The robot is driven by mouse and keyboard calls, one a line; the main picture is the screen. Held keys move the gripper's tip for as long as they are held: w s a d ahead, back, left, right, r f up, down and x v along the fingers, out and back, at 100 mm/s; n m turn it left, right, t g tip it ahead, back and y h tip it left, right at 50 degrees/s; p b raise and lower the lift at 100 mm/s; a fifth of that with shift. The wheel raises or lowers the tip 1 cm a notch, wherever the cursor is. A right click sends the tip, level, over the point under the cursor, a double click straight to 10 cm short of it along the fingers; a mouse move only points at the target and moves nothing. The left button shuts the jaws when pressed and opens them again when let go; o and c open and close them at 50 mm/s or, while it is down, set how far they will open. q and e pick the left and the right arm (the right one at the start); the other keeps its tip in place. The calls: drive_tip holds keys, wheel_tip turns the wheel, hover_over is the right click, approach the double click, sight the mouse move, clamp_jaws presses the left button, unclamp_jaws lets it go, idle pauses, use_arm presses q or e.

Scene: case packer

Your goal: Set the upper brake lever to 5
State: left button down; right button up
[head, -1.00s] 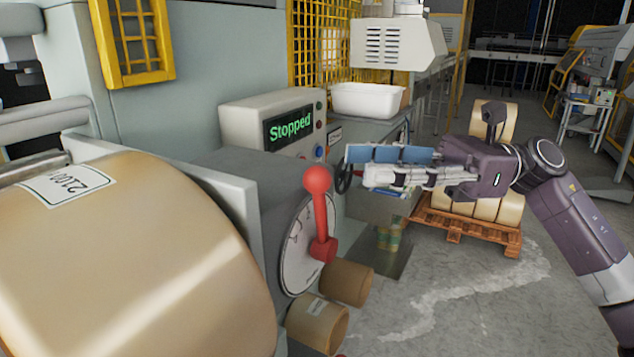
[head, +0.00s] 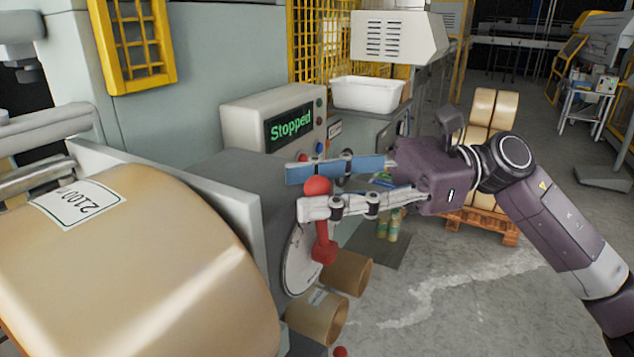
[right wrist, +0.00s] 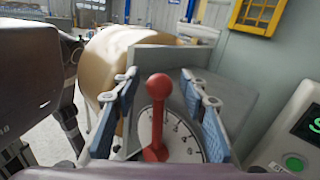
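The upper brake lever (head: 322,235) is red with a ball knob and stands nearly upright in front of a white numbered dial (head: 297,262) on the machine's side. My right gripper (head: 308,192) is open, with one finger on each side of the lever's knob. In the right wrist view the red lever (right wrist: 158,115) stands between the two open fingers (right wrist: 160,108), with a visible gap on both sides. The dial's numbers (right wrist: 184,140) show partly behind the lever there, too small to read surely. My left gripper is not in view.
A large brown roll (head: 150,270) labelled 2100 fills the left. A control box (head: 270,120) reads "Stopped". Cardboard cores (head: 347,272) stick out below the dial. Another red knob (head: 340,352) shows at the bottom edge. Open floor (head: 460,300) lies to the right.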

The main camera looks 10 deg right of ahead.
clamp_jaws()
drive_tip(key=shift+w+f+b, duration=0.1)
drive_tip(key=shift+f+b, duration=0.05)
drive_tip(key=shift+b, duration=0.3)
drive_tip(key=w+d+m+y+b, duration=0.1)
drive_tip(key=b, duration=0.1)
drive_tip(key=w+m+y+b, duration=0.1)
drive_tip(key=b, duration=0.2)
drive_tip(key=shift+d+f, duration=0.1)
drive_tip(key=shift+d, duration=0.25)
drive_tip(key=shift+w+d+r+m+y+b, duration=0.3)
drive_tip(key=shift+w+m+y+b, duration=0.2)
drive_tip(key=shift+m, duration=0.2)
